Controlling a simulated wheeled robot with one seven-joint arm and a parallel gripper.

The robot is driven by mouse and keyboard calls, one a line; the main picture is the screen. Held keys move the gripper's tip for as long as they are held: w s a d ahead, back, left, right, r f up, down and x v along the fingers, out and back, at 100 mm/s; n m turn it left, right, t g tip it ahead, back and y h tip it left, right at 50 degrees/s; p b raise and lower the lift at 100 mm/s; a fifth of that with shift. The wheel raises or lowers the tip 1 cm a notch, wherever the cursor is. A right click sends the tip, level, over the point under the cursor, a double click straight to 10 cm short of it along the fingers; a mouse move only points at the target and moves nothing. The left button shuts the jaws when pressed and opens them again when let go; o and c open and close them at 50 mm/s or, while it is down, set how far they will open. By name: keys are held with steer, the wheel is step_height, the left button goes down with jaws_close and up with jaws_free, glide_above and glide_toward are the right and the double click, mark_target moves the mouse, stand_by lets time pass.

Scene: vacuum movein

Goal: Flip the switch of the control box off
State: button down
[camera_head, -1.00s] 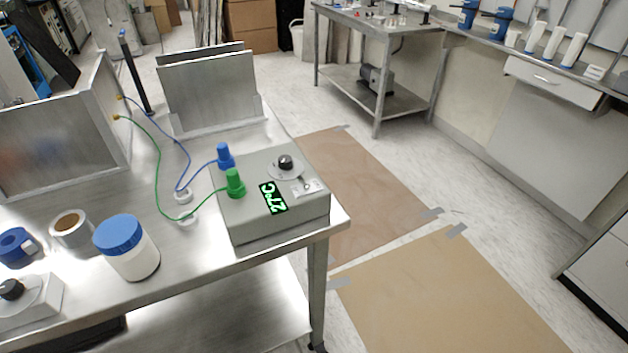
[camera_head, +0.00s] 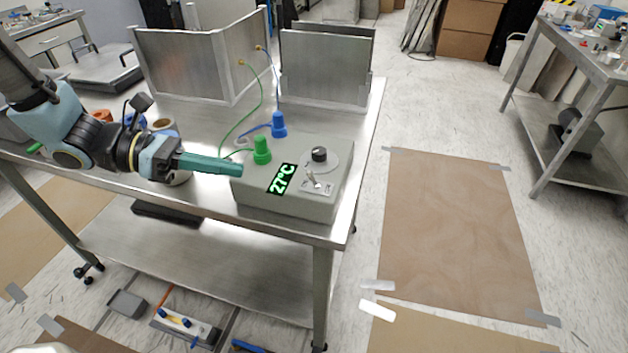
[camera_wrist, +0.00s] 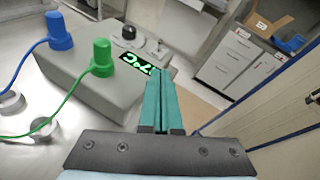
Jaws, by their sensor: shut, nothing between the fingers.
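The grey control box (camera_head: 257,199) stands near the right end of the metal table. Its top carries a black knob (camera_head: 319,154), a small toggle switch (camera_head: 315,181) on a light plate, and a green display reading 27°C (camera_head: 282,179). My gripper (camera_head: 240,167) is shut and empty, its teal fingers pointing right, close to the box's left side by the green plug (camera_head: 262,150). In the wrist view the shut fingers (camera_wrist: 163,75) cover part of the display, and the box (camera_wrist: 85,90) lies ahead to the left. I cannot tell whether the fingers touch the box.
A blue plug (camera_head: 279,124) with its cable stands behind the green one. Metal panels (camera_head: 326,68) rise at the table's back. The metal table (camera_head: 215,192) has a lower shelf. Open floor with brown sheets (camera_head: 458,235) lies to the right.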

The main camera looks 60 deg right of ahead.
mark_target(288, 189)
steer(key=shift+s+d, duration=0.1)
steer(key=shift+d, duration=0.05)
steer(key=p+x, duration=0.2)
steer(key=x, duration=0.8)
steer(key=shift+p, duration=0.3)
steer(key=shift+r, duration=0.2)
steer(key=shift+t, duration=0.3)
